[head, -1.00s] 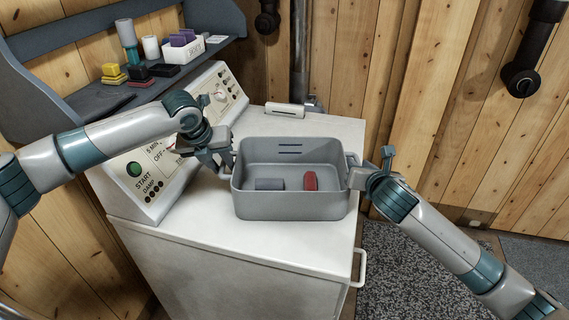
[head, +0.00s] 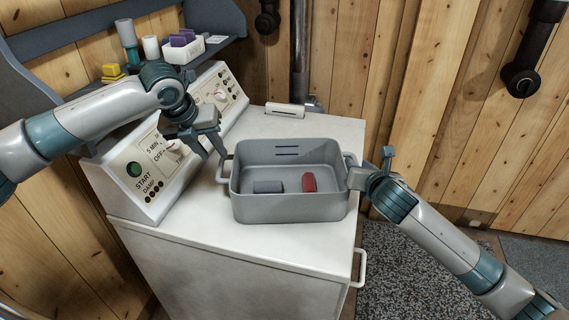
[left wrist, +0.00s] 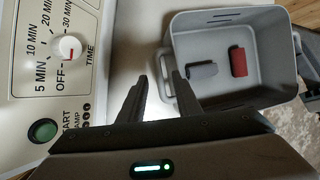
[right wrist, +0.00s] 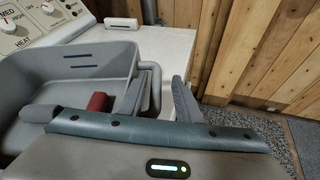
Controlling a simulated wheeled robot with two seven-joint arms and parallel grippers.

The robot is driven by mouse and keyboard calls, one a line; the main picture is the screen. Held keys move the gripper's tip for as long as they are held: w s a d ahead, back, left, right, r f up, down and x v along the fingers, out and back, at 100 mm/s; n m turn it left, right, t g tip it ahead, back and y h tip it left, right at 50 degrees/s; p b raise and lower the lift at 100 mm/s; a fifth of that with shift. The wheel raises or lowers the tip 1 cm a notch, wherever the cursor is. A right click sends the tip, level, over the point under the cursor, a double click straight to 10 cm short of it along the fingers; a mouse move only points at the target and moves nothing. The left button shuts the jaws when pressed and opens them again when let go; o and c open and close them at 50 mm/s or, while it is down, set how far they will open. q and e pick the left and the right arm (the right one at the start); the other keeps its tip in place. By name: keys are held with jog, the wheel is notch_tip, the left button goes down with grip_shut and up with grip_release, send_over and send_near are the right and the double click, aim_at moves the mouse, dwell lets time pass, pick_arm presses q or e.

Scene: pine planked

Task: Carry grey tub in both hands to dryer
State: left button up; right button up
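The grey tub (head: 290,208) sits on the white top of the dryer (head: 330,130). It holds a grey-blue roll (head: 268,187) and a red roll (head: 309,182). My left gripper (head: 212,155) is open and empty, just above and left of the tub's left handle (head: 224,168). In the left wrist view its fingers (left wrist: 160,92) are spread, with the handle (left wrist: 166,72) just beyond them. My right gripper (head: 357,172) is at the right handle. In the right wrist view its fingers (right wrist: 158,95) are apart, with the handle (right wrist: 153,80) between them.
The control panel (head: 165,150) with knobs and a green button stands close behind my left gripper. A small white box (head: 285,110) lies at the back of the top. A blue shelf (head: 215,45) holds several small items. Plank walls enclose the back.

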jog(key=shift+s, duration=0.15)
jog(key=a+v, duration=0.1)
jog(key=v, duration=1)
jog(key=shift+s+d+r, duration=0.2)
jog(key=shift+s+d, duration=0.15)
jog(key=shift+d, duration=0.15)
notch_tip(320, 180, up, 10)
jog(key=p, duration=1)
